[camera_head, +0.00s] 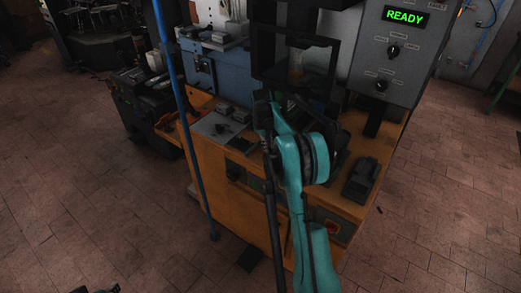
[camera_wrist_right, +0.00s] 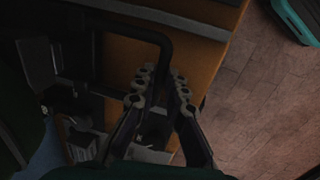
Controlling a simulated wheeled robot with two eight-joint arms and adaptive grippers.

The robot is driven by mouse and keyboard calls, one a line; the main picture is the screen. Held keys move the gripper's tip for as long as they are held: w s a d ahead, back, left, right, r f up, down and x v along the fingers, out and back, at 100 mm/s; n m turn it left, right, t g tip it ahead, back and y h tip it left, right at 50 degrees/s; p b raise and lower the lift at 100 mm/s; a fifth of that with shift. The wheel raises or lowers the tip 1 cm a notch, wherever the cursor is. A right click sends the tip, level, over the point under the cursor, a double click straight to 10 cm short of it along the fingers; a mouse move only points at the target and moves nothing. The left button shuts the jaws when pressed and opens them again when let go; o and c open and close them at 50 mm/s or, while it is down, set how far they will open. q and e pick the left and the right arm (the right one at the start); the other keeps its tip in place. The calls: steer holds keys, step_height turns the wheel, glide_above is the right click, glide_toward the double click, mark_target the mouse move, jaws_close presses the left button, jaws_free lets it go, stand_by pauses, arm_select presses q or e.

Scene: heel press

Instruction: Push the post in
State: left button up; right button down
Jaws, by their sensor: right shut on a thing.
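The heel press shows in the head view as a dark square frame (camera_head: 296,68) over an orange bench. My right arm reaches up to it from below, and its own links hide most of the right gripper (camera_head: 270,118). In the right wrist view the right gripper (camera_wrist_right: 158,88) has its two fingers close together around the end of a dark bent bar (camera_wrist_right: 140,33), and it appears shut on it. I cannot clearly make out the post. A small dark piece at the bottom left edge of the head view may be my left gripper (camera_head: 95,289); its jaws cannot be read.
A grey control box (camera_head: 402,50) with a green READY display stands at the upper right. A black pedal-like block (camera_head: 361,181) lies on the orange bench (camera_head: 232,215). A blue pole (camera_head: 184,110) crosses the left. Tiled floor (camera_head: 90,190) is clear at the left.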

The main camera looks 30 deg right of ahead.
steer(key=shift+w+d+r, duration=0.1)
steer(key=shift+d, duration=0.15)
steer(key=c, duration=1.6)
jaws_free()
steer(key=r, duration=0.4)
steer(key=a+r, duration=0.1)
steer(key=r, duration=0.2)
steer(key=a+r, duration=0.1)
steer(key=r, duration=0.3)
steer(key=shift+s+r, duration=0.3)
steer(key=shift+s, duration=0.1)
